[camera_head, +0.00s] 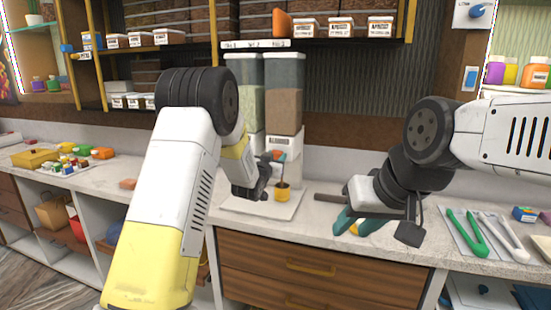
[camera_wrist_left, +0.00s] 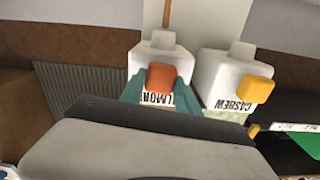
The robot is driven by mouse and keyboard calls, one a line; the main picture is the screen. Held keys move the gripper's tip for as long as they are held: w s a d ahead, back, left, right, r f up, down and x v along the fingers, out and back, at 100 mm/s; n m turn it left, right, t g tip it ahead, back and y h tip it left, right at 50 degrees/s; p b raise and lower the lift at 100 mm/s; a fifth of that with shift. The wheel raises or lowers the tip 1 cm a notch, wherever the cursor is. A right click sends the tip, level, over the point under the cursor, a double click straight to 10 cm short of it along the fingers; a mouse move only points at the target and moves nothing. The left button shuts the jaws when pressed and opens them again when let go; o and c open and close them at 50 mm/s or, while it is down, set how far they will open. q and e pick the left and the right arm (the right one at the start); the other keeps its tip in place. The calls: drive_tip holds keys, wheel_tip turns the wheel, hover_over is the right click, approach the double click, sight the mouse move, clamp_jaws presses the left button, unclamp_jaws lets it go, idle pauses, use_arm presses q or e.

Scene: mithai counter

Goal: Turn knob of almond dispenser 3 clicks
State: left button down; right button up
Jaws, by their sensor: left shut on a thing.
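The almond dispenser (camera_head: 284,105) stands against the back wall, with brown contents and an ALMOND label. Its knob (camera_wrist_left: 161,79) is orange-red and sits between the teal fingertips of my left gripper (camera_wrist_left: 159,88) in the left wrist view. My left gripper is shut on the knob. In the head view the left wrist hides part of the dispenser's lower front.
The cashew dispenser (camera_head: 247,92) stands beside the almond one; its yellow knob (camera_wrist_left: 255,89) shows in the left wrist view. Green and white tongs (camera_head: 467,232) lie at the right. Shelves with labelled tubs (camera_head: 340,26) hang above. Small coloured items (camera_head: 66,164) lie at the left.

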use_arm(q)
drive_tip(key=m, duration=0.4)
drive_tip(key=shift+d, duration=0.1)
drive_tip(key=m, duration=0.5)
drive_tip(key=shift+f, duration=0.1)
drive_tip(key=m, duration=0.3)
drive_tip(key=shift+s+d+m, duration=0.1)
drive_tip(key=shift+m, duration=0.2)
drive_tip(key=shift+f+m, duration=0.15)
drive_tip(key=shift+m, duration=1.75)
drive_tip(key=c, duration=0.9)
unclamp_jaws()
drive_tip(key=shift+v, duration=3.9)
